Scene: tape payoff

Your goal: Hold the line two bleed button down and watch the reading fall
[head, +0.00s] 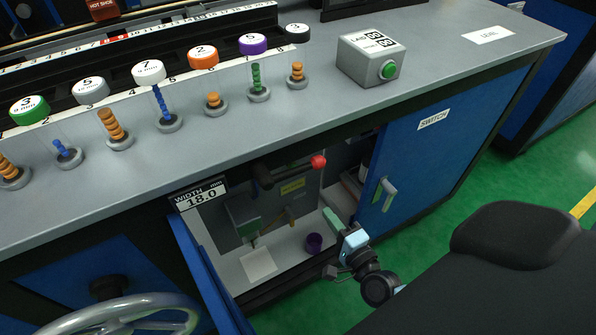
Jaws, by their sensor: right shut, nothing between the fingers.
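No button labelled as a line two bleed shows that I can read. A grey box (368,62) on the bench top has a green button (389,70) on its front and a label too small to read surely. A width display (200,195) on the bench's front edge reads 18.0 mm. My right gripper (331,216) is shut and empty, in front of the open cabinet under the bench, well below the green button. It appears to touch nothing. My left gripper is out of view.
A blue door marked SWITCH (420,150) stands right. Coloured pegs and caps line the bench. A handwheel (125,312) is lower left.

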